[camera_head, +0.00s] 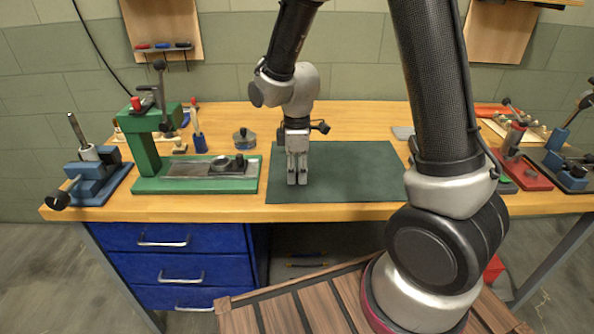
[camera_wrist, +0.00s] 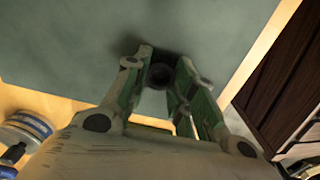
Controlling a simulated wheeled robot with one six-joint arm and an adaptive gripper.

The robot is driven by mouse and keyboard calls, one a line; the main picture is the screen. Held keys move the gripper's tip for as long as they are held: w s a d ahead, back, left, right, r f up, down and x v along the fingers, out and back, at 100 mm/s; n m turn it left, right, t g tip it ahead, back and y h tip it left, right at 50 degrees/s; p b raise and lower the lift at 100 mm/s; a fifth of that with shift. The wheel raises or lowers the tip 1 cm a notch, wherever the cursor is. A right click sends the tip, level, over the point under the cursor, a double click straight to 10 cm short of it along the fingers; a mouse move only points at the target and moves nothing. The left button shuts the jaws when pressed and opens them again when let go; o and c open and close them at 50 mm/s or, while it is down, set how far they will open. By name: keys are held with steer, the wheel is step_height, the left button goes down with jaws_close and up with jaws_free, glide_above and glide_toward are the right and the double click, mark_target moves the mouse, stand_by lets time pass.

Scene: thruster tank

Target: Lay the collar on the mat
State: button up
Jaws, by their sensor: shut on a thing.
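The dark green mat (camera_head: 350,172) lies flat on the wooden workbench and also fills the upper part of the wrist view (camera_wrist: 110,45). My gripper (camera_head: 297,183) points down over the left part of the mat, its fingertips at or just above the surface. In the wrist view my gripper (camera_wrist: 161,75) is shut on a small dark ring, the collar (camera_wrist: 161,76), held between the fingertips. A dark shadow lies on the mat around the fingertips. I cannot tell if the collar touches the mat. In the head view the fingers hide the collar.
A green press (camera_head: 150,150) on its base stands left of the mat, with a blue vise (camera_head: 95,180) farther left. A small round tin (camera_head: 244,139) sits behind. A red fixture (camera_head: 518,165) stands at the right. The mat's middle is clear.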

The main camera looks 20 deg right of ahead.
steer(key=o, duration=0.8)
steer(key=shift+f, duration=0.1)
steer(key=shift+o, duration=0.2)
step_height(320, 180, up, 12)
steer(key=f, duration=0.1)
steer(key=s+d+r+m+t, duration=0.2)
steer(key=s+d+r+m, duration=0.4)
steer(key=s, duration=0.3)
steer(key=s+d+r+m+t, duration=0.2)
steer(key=s+d+r+m, duration=0.3)
steer(key=s+d+m, duration=0.3)
steer(key=shift+s+d+r, duration=0.35)
steer(key=shift+s+r, duration=0.05)
steer(key=shift+s, duration=0.7)
